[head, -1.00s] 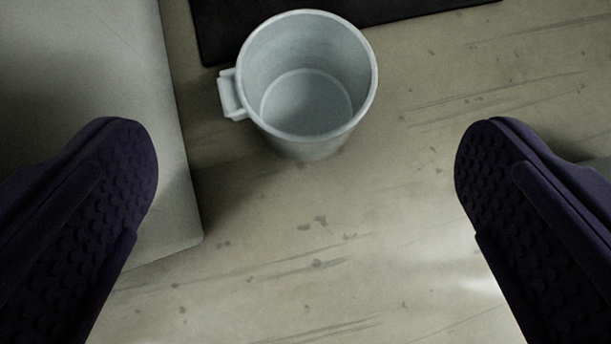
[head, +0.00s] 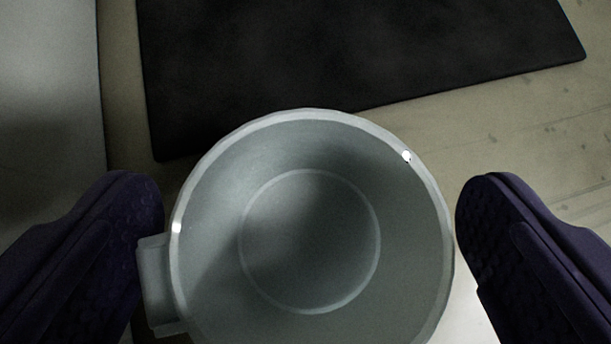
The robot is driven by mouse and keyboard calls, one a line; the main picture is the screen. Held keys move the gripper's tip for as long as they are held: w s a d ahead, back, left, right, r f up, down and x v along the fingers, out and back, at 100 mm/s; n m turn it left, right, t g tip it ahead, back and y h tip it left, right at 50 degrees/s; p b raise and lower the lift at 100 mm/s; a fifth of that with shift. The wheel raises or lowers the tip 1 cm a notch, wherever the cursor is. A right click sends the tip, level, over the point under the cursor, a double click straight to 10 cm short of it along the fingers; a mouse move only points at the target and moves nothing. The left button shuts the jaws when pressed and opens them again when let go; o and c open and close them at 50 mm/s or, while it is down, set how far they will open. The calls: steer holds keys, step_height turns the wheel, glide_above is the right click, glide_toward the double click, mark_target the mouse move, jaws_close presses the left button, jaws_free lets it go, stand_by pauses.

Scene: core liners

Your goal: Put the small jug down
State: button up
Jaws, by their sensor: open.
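The small jug (head: 310,240) is a pale grey, round, empty vessel seen from above, its mouth facing me. Its squared handle (head: 158,284) sticks out on the left side. My gripper (head: 310,200) is open, with one dark purple finger on each side of the jug. The right finger is very close to the jug's right wall. The left finger is beside the handle; I cannot tell whether it touches. The lower edge of the jug is cut off by the frame, and its base underneath is hidden.
A flat black mat (head: 350,55) lies just beyond the jug. A pale grey panel or box (head: 45,90) is at the upper left. The worn, light-coloured surface (head: 530,125) is bare to the right of the jug.

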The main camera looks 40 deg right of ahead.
steer(key=c, duration=1.1)
steer(key=shift+o, duration=0.2)
